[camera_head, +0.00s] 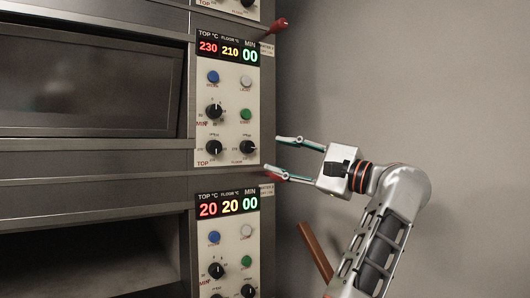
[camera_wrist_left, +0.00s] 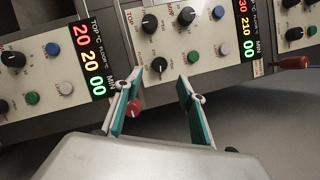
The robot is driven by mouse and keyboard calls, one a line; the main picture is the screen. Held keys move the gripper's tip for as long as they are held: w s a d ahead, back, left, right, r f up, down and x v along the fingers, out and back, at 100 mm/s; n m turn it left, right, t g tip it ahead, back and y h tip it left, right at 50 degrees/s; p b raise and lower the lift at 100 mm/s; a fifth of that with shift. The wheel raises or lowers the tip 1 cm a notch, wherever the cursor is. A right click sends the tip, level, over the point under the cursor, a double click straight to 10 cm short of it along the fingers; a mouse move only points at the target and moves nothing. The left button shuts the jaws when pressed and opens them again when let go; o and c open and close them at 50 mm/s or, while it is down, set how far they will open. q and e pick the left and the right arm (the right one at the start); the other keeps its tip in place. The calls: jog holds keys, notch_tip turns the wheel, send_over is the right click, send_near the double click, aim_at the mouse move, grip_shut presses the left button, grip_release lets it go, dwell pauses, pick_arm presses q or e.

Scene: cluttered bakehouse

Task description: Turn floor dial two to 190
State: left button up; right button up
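The upper full oven panel (camera_head: 228,95) reads 230, 210 and 00. Its floor dial (camera_head: 247,147) is a black knob at the panel's lower right, also in the left wrist view (camera_wrist_left: 159,65). The panel below (camera_head: 228,240) reads 20, 20 and 00; its floor dial (camera_head: 248,291) is partly cut off. Which is number two I cannot read. My left gripper (camera_head: 272,156) is open, its fingertips just right of the upper panel, near that floor dial. In the left wrist view, the dial lies beyond and between the open fingers (camera_wrist_left: 157,82), not gripped. My right gripper is out of view.
A red-tipped handle (camera_head: 274,176) lies by the lower finger; a red knob also shows between the fingers (camera_wrist_left: 134,108). Another red handle (camera_head: 279,26) projects higher up. The black top dial (camera_head: 213,147) sits left of the floor dial. A bare wall (camera_head: 420,70) is right.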

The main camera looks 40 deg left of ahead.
pick_arm(q)
jog(key=d, duration=0.3)
jog(key=shift+s+d+f, duration=0.1)
jog(key=shift+d+f, duration=0.25)
jog(key=shift+d, duration=0.05)
jog(key=shift+a, duration=0.1)
